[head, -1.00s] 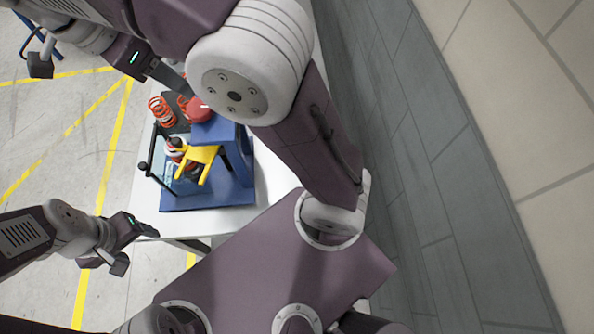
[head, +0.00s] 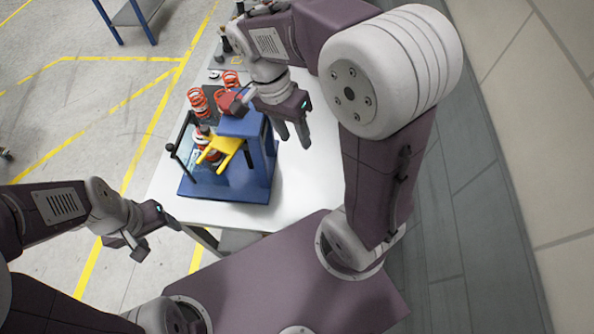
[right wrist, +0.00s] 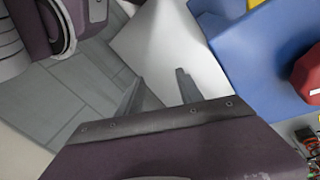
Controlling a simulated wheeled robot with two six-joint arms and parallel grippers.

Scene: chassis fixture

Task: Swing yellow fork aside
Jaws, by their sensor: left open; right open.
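The yellow fork (head: 219,150) sticks out from the blue fixture (head: 255,180) on the white table, its prongs pointing to the lower left in the head view. An orange-red spring (head: 201,150) stands at the fork, partly hidden by it. My right gripper (head: 294,136) is open and empty beside the right side of the blue fixture, apart from the fork. In the right wrist view its fingers (right wrist: 158,90) are spread over the table, with the blue fixture (right wrist: 260,60) to their right. My left gripper (head: 157,234) is open and empty off the table's near left corner.
A red part (head: 230,103) sits at the top of the blue fixture. Orange springs (head: 197,101) stand behind it. A black bar (head: 181,140) rises at the fixture's left. The white table (head: 315,175) is clear to the right of the fixture.

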